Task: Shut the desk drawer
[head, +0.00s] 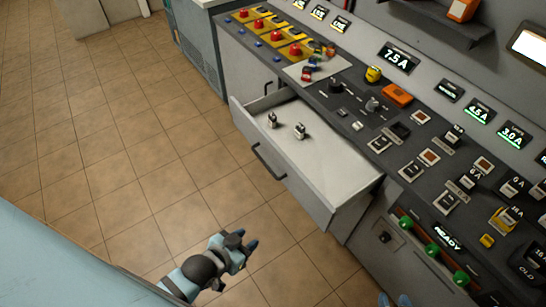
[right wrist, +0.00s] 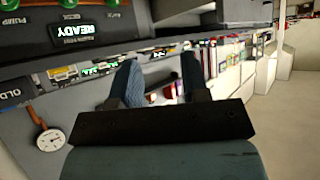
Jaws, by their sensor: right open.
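The desk drawer (head: 325,157) is pulled well out from the grey control desk in the head view. Its dark bar handle (head: 267,162) is on the front panel, facing the lower left. My left gripper (head: 246,244) is over the tiled floor below and in front of the drawer, apart from the handle; its jaw gap is not clear. My right gripper (head: 394,300) shows only as blue fingertips at the bottom edge. In the right wrist view the right gripper (right wrist: 162,78) has its two fingers apart with nothing between them.
Two small metallic items (head: 286,126) stand inside the drawer. The desk top (head: 345,100) carries switches, buttons and displays. The tiled floor (head: 130,140) left of the drawer is clear.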

